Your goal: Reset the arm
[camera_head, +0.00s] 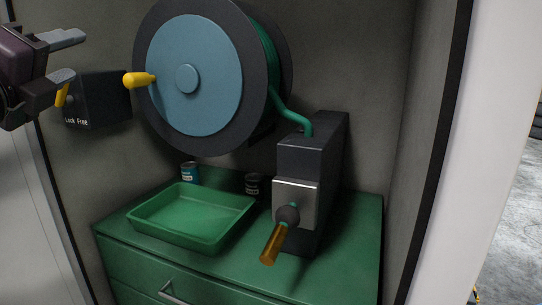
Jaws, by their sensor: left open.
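My left gripper (62,57) comes in from the left edge at the upper left. Its two grey fingers are apart, in front of a dark box labelled "Lock Free" (100,99). A yellow lever (61,95) on that box shows just beside the lower finger; I cannot tell whether they touch. A large reel (190,75) with a blue-grey face and a yellow crank handle (139,80) hangs to the right of the gripper. My right gripper is not in view.
A green hose (288,113) runs from the reel to a dark upright unit (308,165) with an orange-handled nozzle (276,240). A green tray (190,240) and two small cans stand on the green cabinet (335,245). Side walls enclose the alcove.

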